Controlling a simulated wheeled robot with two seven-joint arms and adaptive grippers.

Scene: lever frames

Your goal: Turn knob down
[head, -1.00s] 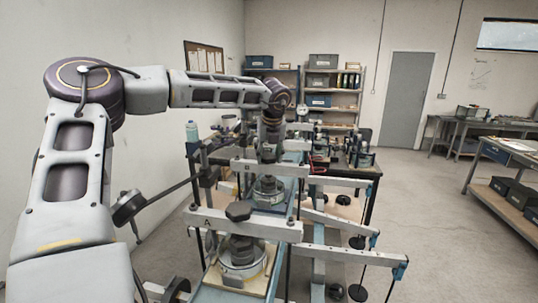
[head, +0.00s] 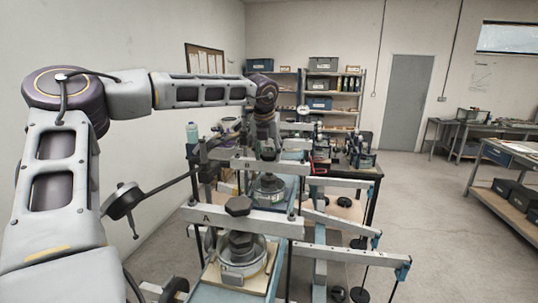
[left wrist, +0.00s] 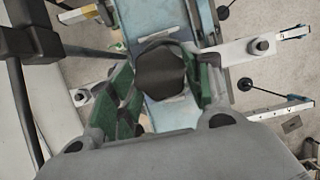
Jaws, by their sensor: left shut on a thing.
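The left wrist view shows a black many-sided knob (left wrist: 160,70) between the green-padded fingers of my left gripper (left wrist: 162,92), which is shut on it. In the head view my left gripper (head: 265,136) points down in the middle of the row of lever frames. A dark knob shows just below it, above the pale beam lettered B (head: 272,167); its lower stem is partly hidden. My right gripper is not in view.
Long lever arms (head: 345,223) with hanging rods stick out to the right of the frames. Shelves (head: 330,95) stand at the back. A side bench (head: 512,150) is at the right. The floor between is clear.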

